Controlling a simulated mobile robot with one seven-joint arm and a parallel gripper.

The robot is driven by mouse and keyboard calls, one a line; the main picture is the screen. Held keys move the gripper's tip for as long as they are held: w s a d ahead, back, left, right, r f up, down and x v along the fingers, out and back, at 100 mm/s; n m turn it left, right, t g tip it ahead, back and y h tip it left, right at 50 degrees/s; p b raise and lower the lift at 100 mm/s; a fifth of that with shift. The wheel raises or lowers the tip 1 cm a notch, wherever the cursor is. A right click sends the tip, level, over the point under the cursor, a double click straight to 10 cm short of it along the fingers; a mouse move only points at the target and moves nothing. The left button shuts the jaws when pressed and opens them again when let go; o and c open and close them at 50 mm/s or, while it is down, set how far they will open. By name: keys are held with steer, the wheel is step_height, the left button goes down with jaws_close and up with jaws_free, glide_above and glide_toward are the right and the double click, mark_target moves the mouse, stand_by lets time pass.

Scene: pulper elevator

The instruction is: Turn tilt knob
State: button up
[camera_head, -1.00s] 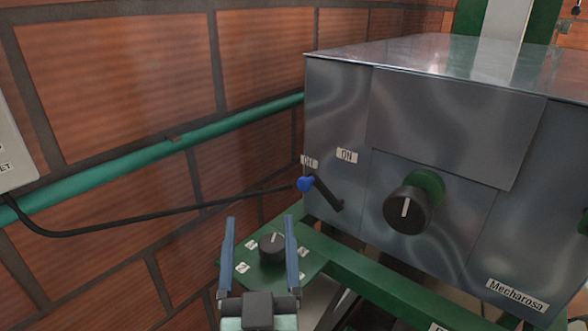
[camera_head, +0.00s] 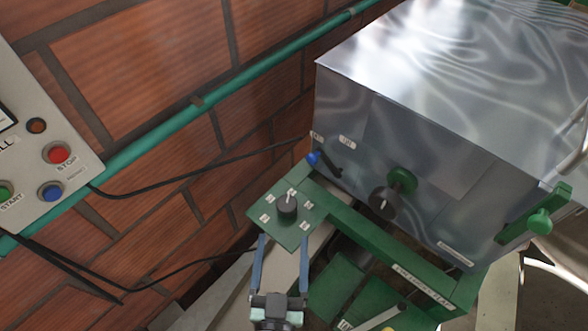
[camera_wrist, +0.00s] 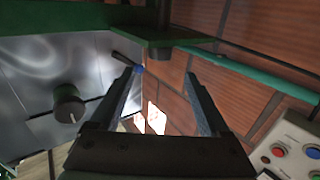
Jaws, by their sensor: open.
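A small black knob with a white pointer line (camera_head: 288,204) sits on a green plate (camera_head: 312,219) with several small white labels, too small to read. A larger black knob with a white line (camera_head: 384,202) is on the front of the metal box; it also shows in the wrist view (camera_wrist: 68,104). I cannot tell by label which is the tilt knob. My gripper (camera_head: 282,240) is open and empty, its fingertips at the near edge of the green plate, apart from both knobs.
The metal box (camera_head: 420,75) fills the right. A blue-tipped black lever (camera_head: 314,158) stands between box and plate. A green beam (camera_head: 395,243) runs right from the plate. A control panel (camera_head: 35,140) is on the brick wall, with black cables below.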

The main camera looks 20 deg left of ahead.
mark_target(287, 205)
steer(key=p+x, duration=0.3)
steer(key=x, duration=0.9)
steer(key=shift+w, duration=0.4)
steer(key=shift+f, duration=0.1)
jaws_close()
